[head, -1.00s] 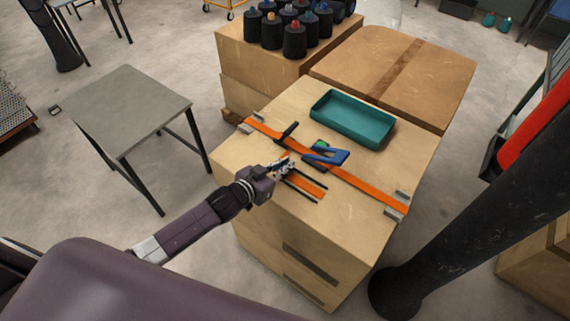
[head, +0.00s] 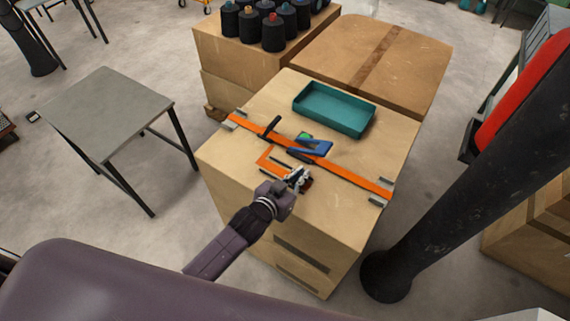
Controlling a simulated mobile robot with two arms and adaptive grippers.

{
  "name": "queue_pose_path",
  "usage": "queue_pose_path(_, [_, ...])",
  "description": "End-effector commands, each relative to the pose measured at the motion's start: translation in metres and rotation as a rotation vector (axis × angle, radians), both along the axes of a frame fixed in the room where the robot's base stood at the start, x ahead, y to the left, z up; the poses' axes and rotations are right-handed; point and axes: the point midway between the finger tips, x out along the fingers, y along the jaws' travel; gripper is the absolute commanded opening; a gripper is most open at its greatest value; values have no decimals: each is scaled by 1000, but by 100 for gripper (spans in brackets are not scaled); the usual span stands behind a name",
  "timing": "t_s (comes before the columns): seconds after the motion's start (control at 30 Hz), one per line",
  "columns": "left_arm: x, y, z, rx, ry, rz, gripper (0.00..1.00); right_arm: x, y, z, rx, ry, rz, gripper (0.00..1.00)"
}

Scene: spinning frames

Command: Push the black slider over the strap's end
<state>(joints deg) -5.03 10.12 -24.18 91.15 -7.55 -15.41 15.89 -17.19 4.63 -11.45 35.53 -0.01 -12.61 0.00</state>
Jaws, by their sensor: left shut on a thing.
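An orange strap (head: 355,178) runs across the top of a wooden crate, with a blue buckle-like piece (head: 314,147) on it near the middle. A black bar (head: 271,129), perhaps the slider, lies across the strap left of the blue piece. A flat orange length (head: 267,160) with a bend lies in front of the strap, dark bars beside it. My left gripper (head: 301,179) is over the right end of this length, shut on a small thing. The fingers hide most of it; I cannot tell what it is. My right gripper is out of view.
A teal tray (head: 353,127) stands behind the strap. Metal brackets sit at the strap's ends, one at the right (head: 379,198). Cardboard boxes and dark spools (head: 273,32) are behind. A black post (head: 450,180) rises at the right. A grey table (head: 105,105) stands left.

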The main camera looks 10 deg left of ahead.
Motion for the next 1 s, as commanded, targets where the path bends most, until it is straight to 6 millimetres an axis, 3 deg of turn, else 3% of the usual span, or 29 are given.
queue_pose_path(0.4, [-4, -10, -1, -1, 2, -1, 0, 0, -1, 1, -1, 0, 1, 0])
queue_pose_path(0.43, [-4, -10, -1, -1, 2, -1, 9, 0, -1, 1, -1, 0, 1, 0])
queue_pose_path(0.6, [-4, -10, -1, -1, 2, -1, 25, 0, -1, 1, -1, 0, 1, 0])
queue_pose_path(1.0, [-12, -5, 3, 2, 1, 1, 25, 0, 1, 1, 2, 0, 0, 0])
